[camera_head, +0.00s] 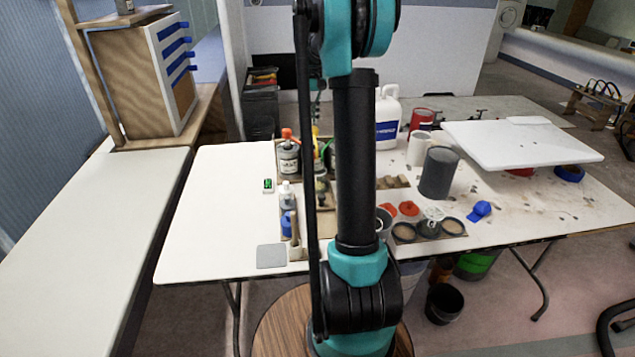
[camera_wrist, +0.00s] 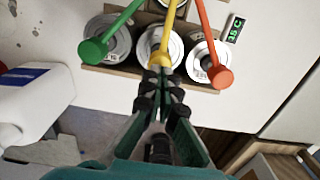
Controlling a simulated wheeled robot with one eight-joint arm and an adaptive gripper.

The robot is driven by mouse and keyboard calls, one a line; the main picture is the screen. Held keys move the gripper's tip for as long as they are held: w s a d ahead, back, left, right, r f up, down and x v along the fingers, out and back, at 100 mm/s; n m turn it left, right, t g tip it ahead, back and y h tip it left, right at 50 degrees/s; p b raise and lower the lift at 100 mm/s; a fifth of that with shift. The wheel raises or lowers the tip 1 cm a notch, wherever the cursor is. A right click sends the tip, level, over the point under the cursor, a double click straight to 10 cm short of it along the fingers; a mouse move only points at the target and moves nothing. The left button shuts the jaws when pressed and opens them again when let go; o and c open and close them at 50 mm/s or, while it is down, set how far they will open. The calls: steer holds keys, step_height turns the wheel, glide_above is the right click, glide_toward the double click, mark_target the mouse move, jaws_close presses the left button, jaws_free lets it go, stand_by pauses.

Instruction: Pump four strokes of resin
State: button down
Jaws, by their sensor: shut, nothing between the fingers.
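Three pump cans stand in a row in the wrist view. One has a green pump head (camera_wrist: 93,50), one a yellow pump head (camera_wrist: 158,61) and one an orange pump head (camera_wrist: 220,76). I cannot read which can holds resin. My gripper (camera_wrist: 163,80) is shut and empty, its fingertips right by the yellow pump head; I cannot tell whether they touch. In the head view the can with the orange pump (camera_head: 289,155) shows left of my arm. The yellow pump (camera_head: 315,135) is partly hidden there, and my arm covers most of the rest.
A white jug with a blue label (camera_head: 388,118) stands beyond the arm. A small green display (camera_head: 268,185) lies left of the cans. A dark grey cylinder (camera_head: 439,172), lidded cups and a white board (camera_head: 520,143) occupy the right. The table's left part is clear.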

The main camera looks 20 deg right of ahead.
mark_target(314, 128)
steer(key=shift+f, duration=0.1)
steer(key=shift+f, duration=2.1)
steer(key=shift+r, duration=2.2)
steer(key=shift+f, duration=0.1)
steer(key=shift+f, duration=2.1)
steer(key=shift+r, duration=2.2)
steer(key=shift+f, duration=0.15)
